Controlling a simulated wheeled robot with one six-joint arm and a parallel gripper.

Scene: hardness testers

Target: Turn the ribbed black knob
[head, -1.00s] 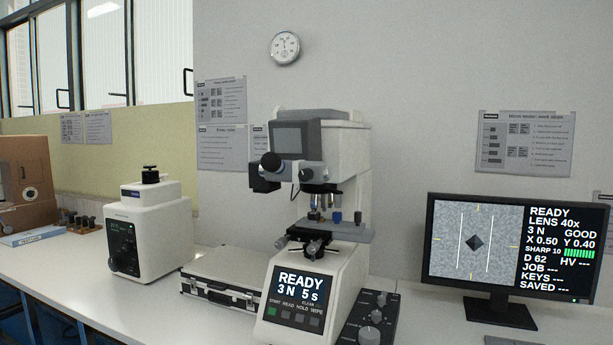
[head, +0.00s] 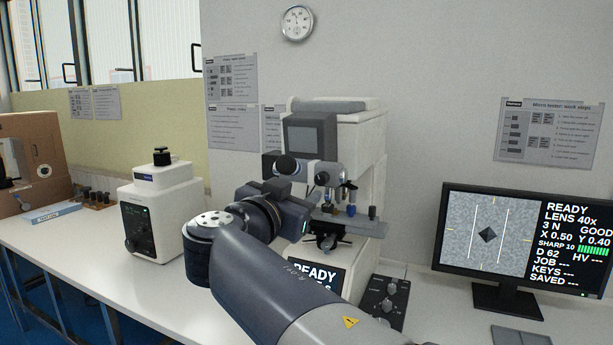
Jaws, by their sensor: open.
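The white micro hardness tester (head: 362,150) stands mid-picture, with a grey head and small screen. A round black knob (head: 286,165) sits at the front of its eyepiece unit; its ribs are too small to make out. My gripper (head: 311,198) is in front of the tester, below and right of this knob and apart from it in the picture. It is open. Its fingers are hard to separate from the lens turret and stage behind. Another black knob (head: 161,157) tops the white machine on the left.
A monitor (head: 520,240) stands further right, showing READY and two vertical lines beside a dark diamond. My arm hides the silver case and part of the tester's panel. The left front bench is clear.

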